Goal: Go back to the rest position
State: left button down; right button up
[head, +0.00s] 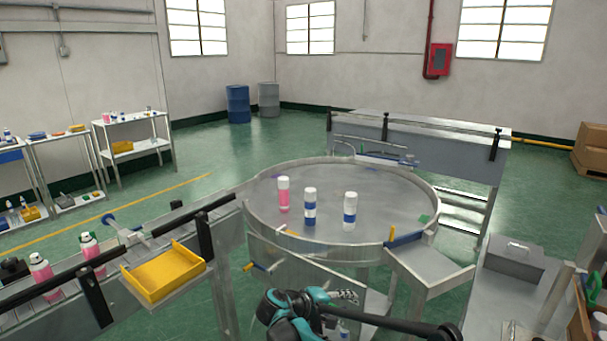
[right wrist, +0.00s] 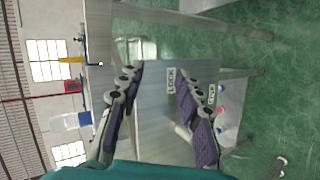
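My right gripper (head: 343,296) shows at the bottom middle of the head view, beside its teal wrist, below the round table's front edge. In the right wrist view its two dark padded fingers (right wrist: 160,76) stand apart with nothing held between them. My left gripper is not in view. All three are upright and apart from the gripper.
A conveyor with pink cans (head: 90,249) and a yellow tray (head: 165,272) lies at the left. A metal chute (head: 430,268) and a bench with a grey box (head: 514,257) stand at the right. Green floor (head: 215,160) is open behind.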

jog(key=s+d+r+m+g+y, duration=0.1)
jog(key=s+d+r+y, duration=0.2)
jog(key=s, duration=0.4)
jog(key=s+d+r+m+y, duration=0.1)
jog(key=s+d+y, duration=0.1)
jog(key=s+d, duration=0.4)
jog(key=s+a+f+m+y, duration=0.1)
jog(key=s+m+y, duration=0.1)
jog(key=s, duration=0.6)
jog(key=s+a+f+m+t+y, duration=0.1)
jog(key=s+f+m+y, duration=0.1)
jog(key=s, duration=0.6)
jog(key=shift+s+a+y, duration=0.3)
jog(key=shift+s+y, duration=0.05)
jog(key=shift+y, duration=0.25)
